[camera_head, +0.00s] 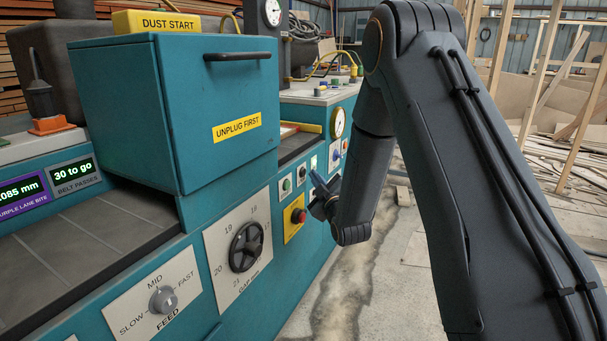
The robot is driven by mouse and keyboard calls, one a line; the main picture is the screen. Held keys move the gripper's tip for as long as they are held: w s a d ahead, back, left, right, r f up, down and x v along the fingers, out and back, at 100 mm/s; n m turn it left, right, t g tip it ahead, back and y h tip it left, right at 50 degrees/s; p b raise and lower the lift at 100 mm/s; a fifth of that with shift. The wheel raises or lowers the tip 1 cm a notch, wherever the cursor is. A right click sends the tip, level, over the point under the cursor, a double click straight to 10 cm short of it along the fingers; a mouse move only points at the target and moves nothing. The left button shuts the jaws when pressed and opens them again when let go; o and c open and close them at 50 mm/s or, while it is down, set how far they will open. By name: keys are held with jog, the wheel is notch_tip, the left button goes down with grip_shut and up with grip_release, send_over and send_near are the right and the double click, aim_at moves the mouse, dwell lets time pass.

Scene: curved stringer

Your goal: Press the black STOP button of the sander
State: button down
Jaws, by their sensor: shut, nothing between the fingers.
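The sander (170,105) is a teal machine filling the left and middle of the head view. On its side panel, a small dark button (301,172) sits on a pale plate, right of a green button (286,185). Its label is too small to read. A red mushroom button (298,215) on a yellow plate is below them. My gripper (320,198) is shut and empty, just right of these buttons and close to the panel. Whether it touches the panel cannot be told. My wrist partly hides it.
A black handwheel (246,246) and a grey feed knob (163,299) stick out of the panel nearer to me. A round gauge (338,123) and more small controls are farther along. Bare concrete floor (345,290) lies beside the machine; scrap wood (565,175) litters the right.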

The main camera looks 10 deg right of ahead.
jog(key=shift+a, duration=0.1)
jog(key=shift+w+a, duration=0.15)
jog(key=shift+a, duration=0.1)
jog(key=shift+w+a, duration=0.25)
jog(key=shift+a, duration=0.1)
dwell(1.2)
jog(key=shift+d, duration=0.1)
jog(key=shift+s+d, duration=0.5)
jog(key=shift+d, duration=0.1)
jog(key=s+d, duration=0.1)
jog(key=d, duration=0.1)
jog(key=s+d+p, duration=0.1)
jog(key=s+d, duration=0.1)
dwell(0.6)
dwell(0.5)
